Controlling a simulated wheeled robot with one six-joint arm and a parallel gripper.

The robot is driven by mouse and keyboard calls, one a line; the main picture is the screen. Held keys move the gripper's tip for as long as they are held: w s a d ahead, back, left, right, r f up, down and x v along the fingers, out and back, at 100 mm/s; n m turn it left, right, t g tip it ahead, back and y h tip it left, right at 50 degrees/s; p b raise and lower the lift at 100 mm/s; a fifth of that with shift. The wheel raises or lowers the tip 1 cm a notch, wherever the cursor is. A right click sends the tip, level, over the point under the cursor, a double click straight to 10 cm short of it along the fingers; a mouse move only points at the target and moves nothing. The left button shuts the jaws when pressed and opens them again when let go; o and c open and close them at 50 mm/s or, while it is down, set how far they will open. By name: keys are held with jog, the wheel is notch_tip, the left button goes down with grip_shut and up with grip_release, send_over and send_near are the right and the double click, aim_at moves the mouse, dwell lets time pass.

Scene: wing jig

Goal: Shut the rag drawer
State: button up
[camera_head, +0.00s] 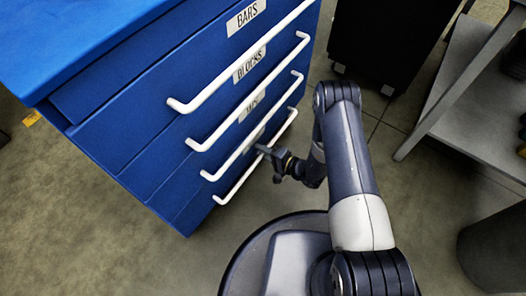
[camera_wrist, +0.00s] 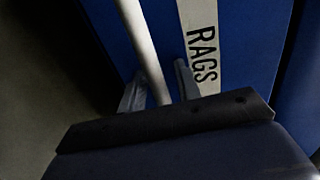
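The rag drawer (camera_head: 205,205) is the lowest in the blue cabinet, and its front looks about flush with the drawers above; a small gap cannot be told. Its white bar handle (camera_head: 237,184) shows in the wrist view (camera_wrist: 143,45) beside the RAGS label (camera_wrist: 203,55). My gripper (camera_head: 264,150) is at this handle in the head view. In the wrist view my gripper (camera_wrist: 159,80) has its fingers apart, with the handle running between them. Whether either finger touches the handle is unclear. The label is mostly hidden in the head view.
Above are drawers with white handles, labelled BARS (camera_head: 246,16) and BLOCKS (camera_head: 249,63), and another whose label is partly hidden. A dark cabinet (camera_head: 385,40) stands behind, a grey shelf unit (camera_head: 475,110) at right, and a dark bin (camera_head: 495,250) at lower right.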

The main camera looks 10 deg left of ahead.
jog(key=shift+d, duration=0.1)
jog(key=p+v, duration=0.3)
jog(key=v, duration=0.7)
jog(key=shift+s+d, duration=0.2)
jog(key=shift+d, duration=0.05)
jog(key=shift+a, duration=0.1)
